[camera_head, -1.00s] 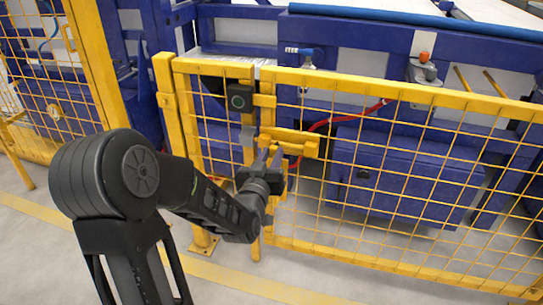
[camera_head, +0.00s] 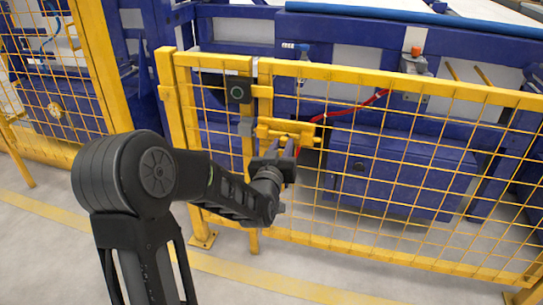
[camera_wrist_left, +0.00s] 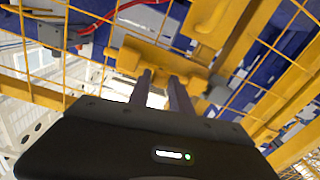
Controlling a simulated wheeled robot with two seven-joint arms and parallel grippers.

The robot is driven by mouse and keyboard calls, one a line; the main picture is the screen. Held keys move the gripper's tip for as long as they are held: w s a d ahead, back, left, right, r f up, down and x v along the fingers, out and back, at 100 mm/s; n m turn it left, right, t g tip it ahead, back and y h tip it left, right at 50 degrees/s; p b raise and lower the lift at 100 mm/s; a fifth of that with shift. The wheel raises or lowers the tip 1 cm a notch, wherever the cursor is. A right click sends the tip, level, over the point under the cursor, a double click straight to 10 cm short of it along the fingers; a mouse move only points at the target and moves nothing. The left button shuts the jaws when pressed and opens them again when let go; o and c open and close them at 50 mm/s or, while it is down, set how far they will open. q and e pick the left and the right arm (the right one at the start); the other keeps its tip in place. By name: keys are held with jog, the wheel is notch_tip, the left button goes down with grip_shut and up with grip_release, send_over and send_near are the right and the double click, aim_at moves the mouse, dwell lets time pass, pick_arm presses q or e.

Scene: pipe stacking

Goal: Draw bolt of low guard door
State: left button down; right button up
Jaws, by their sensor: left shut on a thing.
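The low guard door (camera_head: 400,160) is a yellow mesh panel that meets a yellow post (camera_head: 172,130) on its left. Its yellow bolt (camera_head: 306,131) lies across the upper left part of the door, beside the grey-and-black latch box. My left gripper (camera_head: 285,145) is at the bolt, shut on its handle, with its fingers pointing up to it. In the left wrist view the two fingers (camera_wrist_left: 163,78) reach the yellow bolt (camera_wrist_left: 128,60); the handle between them is mostly hidden. My right gripper is not in view.
Behind the mesh are a blue cabinet (camera_head: 400,170), a red cable (camera_head: 345,110) and blue machine frames. Grey floor with a yellow line (camera_head: 235,275) lies in front.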

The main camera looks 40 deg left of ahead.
pick_arm(q)
jog(key=shift+w+d, duration=0.25)
jog(key=shift+d, duration=0.3)
jog(key=shift+w+d, duration=0.25)
jog(key=shift+d, duration=0.3)
jog(key=c, duration=1.2)
grip_release()
jog(key=shift+d, duration=0.1)
jog(key=shift+o, duration=0.2)
jog(key=shift+s, duration=0.1)
jog(key=p+v, duration=0.1)
jog(key=v, duration=0.6)
jog(key=shift+s, duration=0.3)
